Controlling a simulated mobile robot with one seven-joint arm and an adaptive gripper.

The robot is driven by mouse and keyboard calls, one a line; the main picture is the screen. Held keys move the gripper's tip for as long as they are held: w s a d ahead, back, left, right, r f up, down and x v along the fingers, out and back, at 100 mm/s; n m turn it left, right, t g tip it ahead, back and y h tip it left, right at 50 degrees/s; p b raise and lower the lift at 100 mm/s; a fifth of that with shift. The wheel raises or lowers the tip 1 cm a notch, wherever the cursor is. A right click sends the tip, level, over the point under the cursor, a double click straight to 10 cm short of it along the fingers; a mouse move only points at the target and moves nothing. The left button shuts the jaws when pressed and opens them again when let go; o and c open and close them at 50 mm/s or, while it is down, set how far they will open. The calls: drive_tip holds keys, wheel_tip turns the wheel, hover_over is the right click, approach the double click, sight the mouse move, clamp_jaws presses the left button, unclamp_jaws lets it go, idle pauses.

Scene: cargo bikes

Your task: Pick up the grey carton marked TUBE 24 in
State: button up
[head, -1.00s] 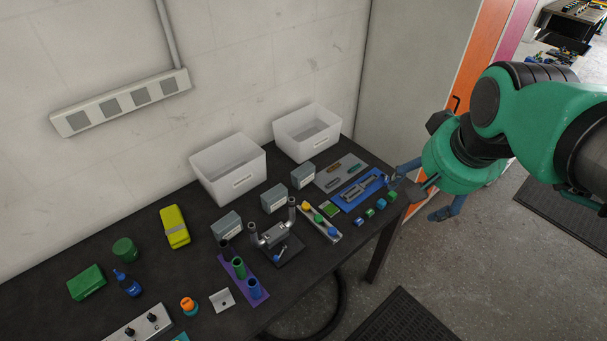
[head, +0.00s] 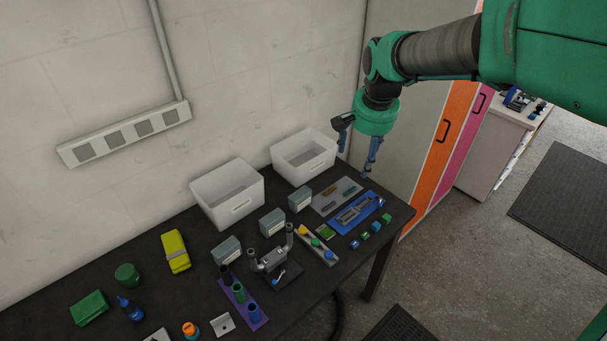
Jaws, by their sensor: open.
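Three small grey cartons with white labels stand in a slanting row on the dark table: a left carton (head: 227,250), a middle carton (head: 272,222) and a right carton (head: 300,199). Their print is too small to read, so I cannot tell which is TUBE 24 in. My gripper (head: 356,162) points downward with its blue fingers apart and empty. It hangs in the air at the table's right end, to the right of and above all three cartons, touching none.
Two white bins (head: 227,202) (head: 312,164) stand behind the cartons. A blue tray (head: 358,210), a fixture with two upright posts (head: 270,262) and a purple rack with cups (head: 237,296) are in front or beside. A yellow case (head: 175,252) lies left.

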drive_tip(key=w+a+f+m+g+p, duration=0.1)
drive_tip(key=w+a+f+p, duration=0.1)
drive_tip(key=w+a+f, duration=0.3)
drive_tip(key=w+a+f+m+p, duration=0.1)
drive_tip(key=w+a+f+p, duration=0.15)
drive_tip(key=w+f, duration=0.4)
drive_tip(key=m+g+p, duration=0.2)
drive_tip(key=p, duration=0.1)
hover_over(302, 195)
wheel_tip(302, 195, down, 13)
drive_tip(key=shift+f, duration=0.15)
drive_tip(key=shift+d, duration=0.1)
drive_tip(key=shift+f, duration=4.3)
drive_tip(key=shift+f, duration=0.1)
drive_tip(key=shift+f+p, duration=0.4)
drive_tip(key=shift+f, duration=2.1)
drive_tip(key=shift+c, duration=0.2)
